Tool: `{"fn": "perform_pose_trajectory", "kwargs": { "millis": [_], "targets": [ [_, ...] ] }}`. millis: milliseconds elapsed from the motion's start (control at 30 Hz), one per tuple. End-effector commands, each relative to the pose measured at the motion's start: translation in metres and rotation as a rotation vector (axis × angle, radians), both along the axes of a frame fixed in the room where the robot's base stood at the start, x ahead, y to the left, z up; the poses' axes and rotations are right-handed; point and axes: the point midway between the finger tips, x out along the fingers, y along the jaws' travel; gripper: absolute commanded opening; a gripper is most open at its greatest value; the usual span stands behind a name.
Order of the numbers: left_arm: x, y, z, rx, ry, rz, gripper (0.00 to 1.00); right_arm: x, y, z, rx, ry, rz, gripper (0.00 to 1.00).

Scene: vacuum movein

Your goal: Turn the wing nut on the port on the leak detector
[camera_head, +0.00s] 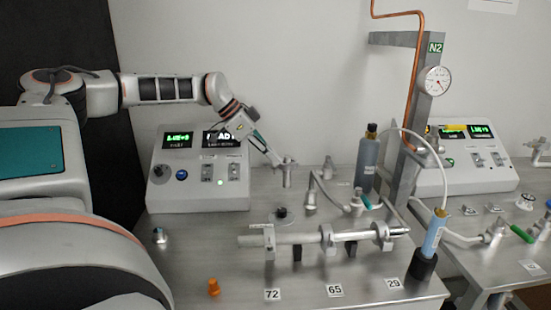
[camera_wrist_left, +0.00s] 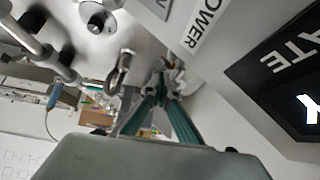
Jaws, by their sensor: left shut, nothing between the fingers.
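The leak detector (camera_head: 200,188) is the grey sloped box at the left back of the bench, with green displays and a lit green lamp. A metal port (camera_head: 288,172) stands upright just right of it; its wing nut is too small to make out clearly in the head view. My left gripper (camera_head: 277,160) reaches down from the left, its tips beside the top of the port. In the left wrist view the teal fingers (camera_wrist_left: 163,88) converge, shut, with small metal parts at the tips. I cannot tell whether they touch the wing nut. My right gripper is not in view.
A metal tube assembly (camera_head: 320,236) lies across the bench in front, with an orange plug (camera_head: 213,287) near the front edge. A dark bottle (camera_head: 368,160), the N2 post with gauge (camera_head: 436,81) and a blue bottle (camera_head: 433,235) stand to the right. A second grey box (camera_head: 468,170) is beyond.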

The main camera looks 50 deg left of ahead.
Motion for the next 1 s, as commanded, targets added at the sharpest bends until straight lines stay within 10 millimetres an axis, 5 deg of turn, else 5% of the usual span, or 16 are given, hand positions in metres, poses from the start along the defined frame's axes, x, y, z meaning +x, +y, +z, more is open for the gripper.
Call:
{"fn": "perform_pose_trajectory", "kwargs": {
  "millis": [1000],
  "targets": [
    [-0.017,0.015,-0.012,-0.048,-0.055,0.0,0.0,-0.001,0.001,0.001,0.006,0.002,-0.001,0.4]
  ]
}}
